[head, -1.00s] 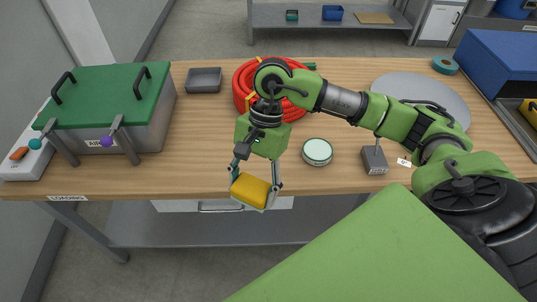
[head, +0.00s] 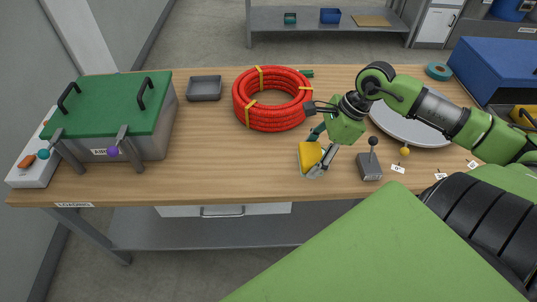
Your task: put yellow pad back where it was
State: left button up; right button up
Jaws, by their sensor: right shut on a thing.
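The yellow pad (head: 310,155) is held between the fingers of my right gripper (head: 325,155), over the front middle of the wooden table. It looks tilted, with a pale edge below it. I cannot tell whether it touches anything underneath. The round pale green-topped tin seen earlier in this area is not clearly visible now; the pad and fingers cover that spot. My left gripper is not in view.
A red conduit coil (head: 272,98) lies behind the gripper. A grey box with a joystick (head: 370,166) stands close on its right. A grey round plate (head: 411,128) is farther right. A green-lidded case (head: 115,105) and grey tray (head: 204,88) are left.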

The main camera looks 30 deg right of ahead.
aim_at(307, 147)
jog(key=w+b, duration=0.1)
jog(key=w+f+b, duration=0.1)
jog(key=b, duration=0.1)
jog(key=shift+w+a+f, duration=0.1)
jog(key=shift+a+f, duration=0.1)
jog(key=shift+a, duration=0.05)
jog(key=shift+w+a+r, duration=0.1)
jog(key=shift+w, duration=0.25)
jog(key=shift+w+a+f, duration=0.15)
jog(key=shift+w+f, duration=0.05)
jog(key=shift+w, duration=0.15)
jog(key=w+a+f, duration=0.1)
jog(key=w+f, duration=0.1)
jog(key=w, duration=0.1)
jog(key=w+a+f+b, duration=0.1)
jog(key=w+f, duration=0.2)
jog(key=w+a+f+b, duration=0.1)
jog(key=w+f, duration=0.1)
jog(key=shift+w+a+f, duration=0.1)
jog(key=shift+w+f, duration=0.1)
jog(key=shift+w, duration=0.2)
jog(key=f, duration=0.1)
jog(key=f+b, duration=0.2)
jog(key=shift+w+a+f, duration=0.2)
jog(key=shift+w+f, duration=0.15)
jog(key=shift+f, duration=0.25)
jog(key=shift+d+r, duration=0.1)
